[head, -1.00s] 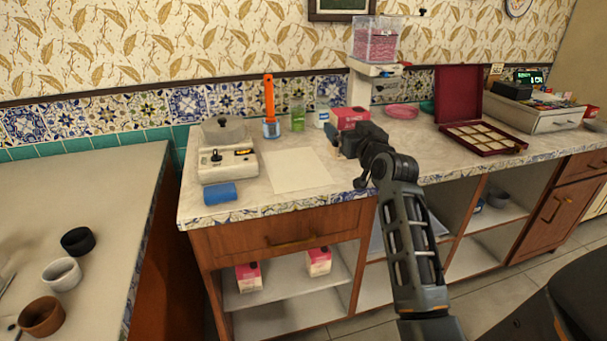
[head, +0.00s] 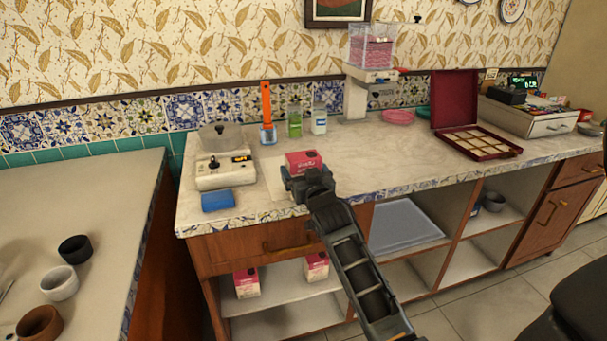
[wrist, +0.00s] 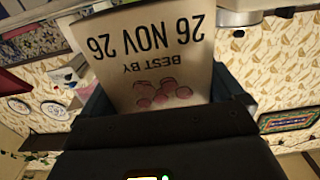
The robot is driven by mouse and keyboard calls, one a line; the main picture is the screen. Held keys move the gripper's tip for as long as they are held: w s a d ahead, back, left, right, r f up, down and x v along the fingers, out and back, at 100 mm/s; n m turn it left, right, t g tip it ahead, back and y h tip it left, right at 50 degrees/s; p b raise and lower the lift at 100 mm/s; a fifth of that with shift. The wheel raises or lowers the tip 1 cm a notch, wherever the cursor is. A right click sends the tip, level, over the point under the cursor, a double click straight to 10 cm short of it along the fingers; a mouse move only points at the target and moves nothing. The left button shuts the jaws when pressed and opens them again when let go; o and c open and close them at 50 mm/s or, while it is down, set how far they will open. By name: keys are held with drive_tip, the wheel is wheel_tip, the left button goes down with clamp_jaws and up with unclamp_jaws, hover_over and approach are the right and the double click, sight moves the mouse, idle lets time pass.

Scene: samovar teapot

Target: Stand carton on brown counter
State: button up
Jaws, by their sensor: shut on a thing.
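A pink-and-white carton (head: 303,160) is held in my gripper (head: 304,182), over the front part of the brown-fronted counter (head: 370,150). In the wrist view, a pale carton face (wrist: 150,60) fills the space between the fingers, with "BEST BY 26 NOV 26" printed upside down. My gripper is shut on the carton, and its arm hides the carton's lower part in the head view. I cannot tell whether the carton touches the counter top.
A scale (head: 225,172) and blue block (head: 218,200) stand left; bottles (head: 319,120) stand behind. An open maroon case (head: 478,143) lies right. Two similar cartons (head: 246,283) stand on the shelf below.

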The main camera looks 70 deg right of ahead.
drive_tip(key=shift+f, duration=0.25)
drive_tip(key=shift+f, duration=0.15)
drive_tip(key=o, duration=0.9)
